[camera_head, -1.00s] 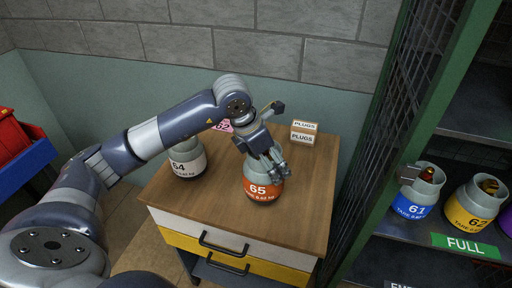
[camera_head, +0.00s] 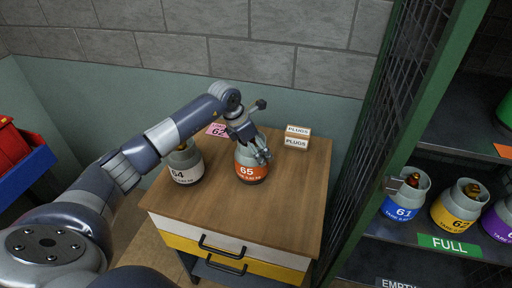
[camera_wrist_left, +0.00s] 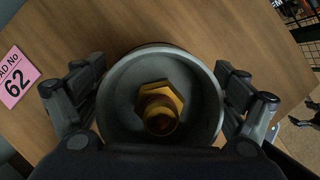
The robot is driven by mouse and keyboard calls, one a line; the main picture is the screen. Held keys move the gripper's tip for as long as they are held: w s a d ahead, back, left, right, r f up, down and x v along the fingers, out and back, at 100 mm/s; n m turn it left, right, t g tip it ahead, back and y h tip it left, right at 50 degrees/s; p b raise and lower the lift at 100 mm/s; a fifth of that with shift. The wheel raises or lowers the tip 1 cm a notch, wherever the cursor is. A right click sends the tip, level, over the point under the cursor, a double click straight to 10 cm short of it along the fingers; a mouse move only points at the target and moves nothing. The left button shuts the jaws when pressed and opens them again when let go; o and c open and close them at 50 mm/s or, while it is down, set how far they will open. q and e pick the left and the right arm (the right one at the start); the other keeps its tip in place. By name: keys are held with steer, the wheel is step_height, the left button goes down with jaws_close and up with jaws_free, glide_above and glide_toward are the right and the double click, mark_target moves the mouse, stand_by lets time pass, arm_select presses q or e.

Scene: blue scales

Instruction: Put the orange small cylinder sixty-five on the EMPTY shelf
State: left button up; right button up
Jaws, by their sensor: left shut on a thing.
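The orange small cylinder 65 (camera_head: 251,172) is upright over the wooden cabinet top, with a grey upper part and orange label band. My left gripper (camera_head: 254,150) is shut on its grey collar from above. In the left wrist view the fingers flank the round grey collar (camera_wrist_left: 115,112), with a brass valve (camera_wrist_left: 160,108) in the middle. Whether its base touches the wood is hard to tell. The EMPTY label (camera_head: 397,283) shows at the bottom edge of the head view, on the rack at right; its shelf is mostly out of view. My right gripper is not in view.
White cylinder 64 (camera_head: 186,166) stands close at left. The rack's green post and mesh (camera_head: 385,130) stand right of the cabinet. Several cylinders, including blue 61 (camera_head: 404,205), fill the FULL shelf.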

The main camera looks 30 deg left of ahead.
arm_select(q)
steer(key=shift+f, duration=0.6)
steer(key=o, duration=1.3)
steer(key=shift+o, duration=0.2)
steer(key=shift+r, duration=0.1)
